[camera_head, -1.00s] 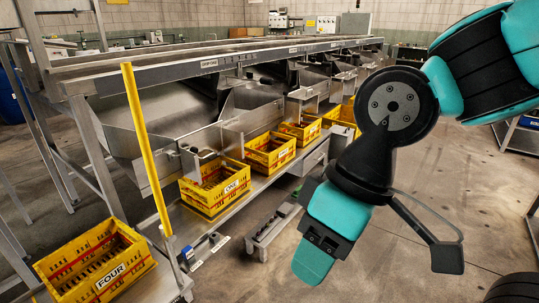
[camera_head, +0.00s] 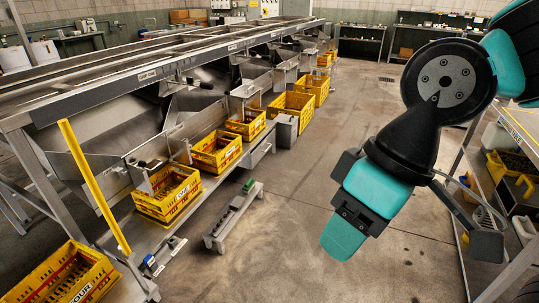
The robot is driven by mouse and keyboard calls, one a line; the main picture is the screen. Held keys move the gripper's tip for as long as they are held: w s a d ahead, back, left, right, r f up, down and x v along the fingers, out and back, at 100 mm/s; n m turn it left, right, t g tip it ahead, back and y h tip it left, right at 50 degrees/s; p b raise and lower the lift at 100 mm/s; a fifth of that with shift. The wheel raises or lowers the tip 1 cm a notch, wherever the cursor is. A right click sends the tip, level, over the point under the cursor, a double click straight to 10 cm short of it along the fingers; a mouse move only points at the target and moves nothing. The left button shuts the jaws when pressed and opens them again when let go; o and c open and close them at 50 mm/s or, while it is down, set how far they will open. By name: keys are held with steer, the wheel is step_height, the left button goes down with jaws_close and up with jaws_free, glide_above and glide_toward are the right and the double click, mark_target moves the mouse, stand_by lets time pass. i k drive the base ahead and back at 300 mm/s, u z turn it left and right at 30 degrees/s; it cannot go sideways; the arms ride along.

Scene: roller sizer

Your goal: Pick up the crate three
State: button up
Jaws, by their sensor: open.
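Several yellow crates stand along the sizer. A crate labelled ONE (camera_head: 169,213) sits on the low ledge at left, a second crate (camera_head: 217,163) stands behind it, and a third crate (camera_head: 246,132) is farther along. The labels on the second and third crates are too small to read, so I cannot tell which crate is three. A crate labelled FOUR (camera_head: 85,285) is at bottom left, cut by the edge. My gripper (camera_head: 345,238) hangs over open floor right of the crates, apart from them. It is open and empty, seen side-on with one finger hiding the other.
Larger yellow crates (camera_head: 291,113) stand farther along the sizer (camera_head: 150,73). A low metal stand (camera_head: 233,218) is on the floor before the crates. A yellow post (camera_head: 95,187) rises at left. A shelf with crates and boxes (camera_head: 515,125) is at right. The central aisle is clear.

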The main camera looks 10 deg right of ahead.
mark_target(226, 153)
steer(key=z, duration=0.7)
steer(key=k, duration=1)
steer(key=z, duration=0.65)
steer(key=i, duration=1.45)
steer(key=u, duration=0.4)
steer(key=i, duration=2.05)
steer(key=u, duration=0.8)
steer(key=i, duration=1.15)
steer(key=u, duration=1.65)
steer(key=i, duration=1.1)
steer(key=u, duration=0.8)
